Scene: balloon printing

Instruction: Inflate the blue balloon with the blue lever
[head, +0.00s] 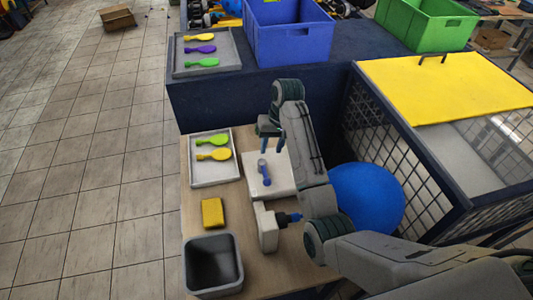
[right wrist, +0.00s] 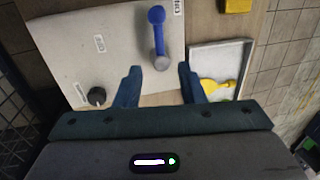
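The blue lever (head: 264,172) stands on a white box-shaped machine (head: 284,183) on the wooden table. It also shows in the right wrist view (right wrist: 157,32). My right gripper (head: 272,150) is open and empty above the machine's far side, its fingers apart and not touching the lever. In the right wrist view the fingers (right wrist: 158,78) point toward the machine, with the lever beyond them. The blue balloon (head: 370,198) is large and round, right of the table and partly hidden by my right arm. My left gripper is out of view.
A white tray (head: 193,178) with green and yellow balloons lies left of the machine. A yellow block (head: 212,212) and dark bin (head: 188,270) are nearer. A blue crate (head: 290,42), grey tray (head: 230,68) and green crate (head: 425,30) stand behind. A mesh cage (head: 385,130) is right.

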